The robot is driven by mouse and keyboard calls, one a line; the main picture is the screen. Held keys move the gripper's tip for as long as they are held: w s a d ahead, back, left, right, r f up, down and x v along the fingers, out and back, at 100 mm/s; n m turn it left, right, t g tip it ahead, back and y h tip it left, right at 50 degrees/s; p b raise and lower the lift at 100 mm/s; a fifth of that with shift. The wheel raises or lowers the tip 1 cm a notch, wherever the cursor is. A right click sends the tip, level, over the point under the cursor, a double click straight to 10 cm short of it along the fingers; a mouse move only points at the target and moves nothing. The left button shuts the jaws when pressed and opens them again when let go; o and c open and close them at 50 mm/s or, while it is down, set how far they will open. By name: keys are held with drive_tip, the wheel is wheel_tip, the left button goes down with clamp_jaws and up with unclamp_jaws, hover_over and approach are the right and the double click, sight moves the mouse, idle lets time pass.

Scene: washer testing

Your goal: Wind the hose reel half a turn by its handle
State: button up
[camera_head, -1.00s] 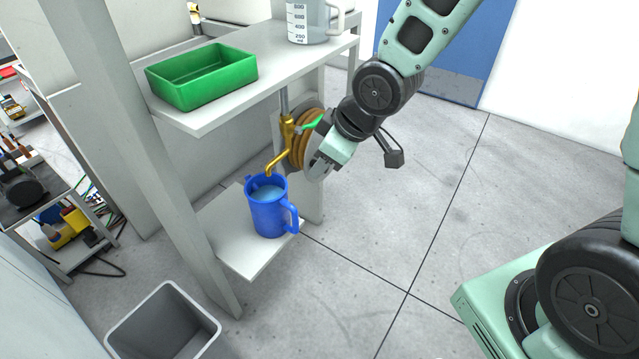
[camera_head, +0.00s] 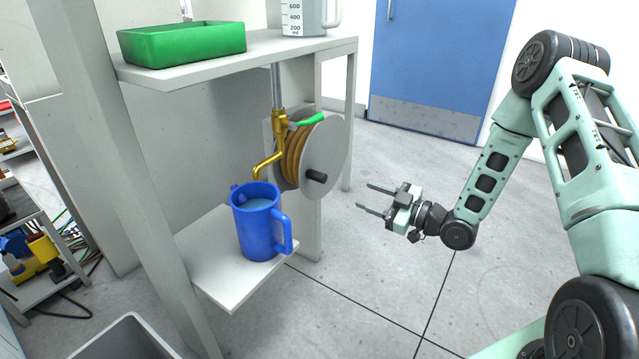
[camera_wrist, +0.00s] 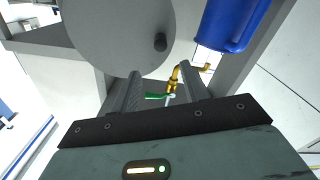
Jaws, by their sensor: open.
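The hose reel (camera_head: 328,150) is mounted on the side of the shelf stand, with brown hose (camera_head: 291,158) wound behind a round grey disc. Its short black handle (camera_head: 316,176) sticks out from the lower part of the disc. In the wrist view the disc (camera_wrist: 115,30) fills the upper left and the handle (camera_wrist: 160,42) lies beyond the fingertips. My gripper (camera_head: 364,198) is open and empty, to the right of the reel and apart from the handle, fingers pointing left towards it. Its fingers (camera_wrist: 163,88) also show in the wrist view.
A brass tap (camera_head: 275,140) with a green lever stands just left of the reel. A blue jug (camera_head: 257,225) of liquid sits below it on the lower shelf (camera_head: 205,250). A green tray (camera_head: 180,44) and a measuring jug (camera_head: 305,17) stand above. Floor at right is clear.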

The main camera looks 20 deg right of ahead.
sight(326, 181)
drive_tip(key=b+x, duration=0.2)
drive_tip(key=x, duration=1.3)
drive_tip(key=shift+w+a, duration=0.15)
drive_tip(key=shift+w, duration=0.05)
drive_tip(key=shift+f+b, duration=0.1)
drive_tip(key=shift+b, duration=0.2)
clamp_jaws()
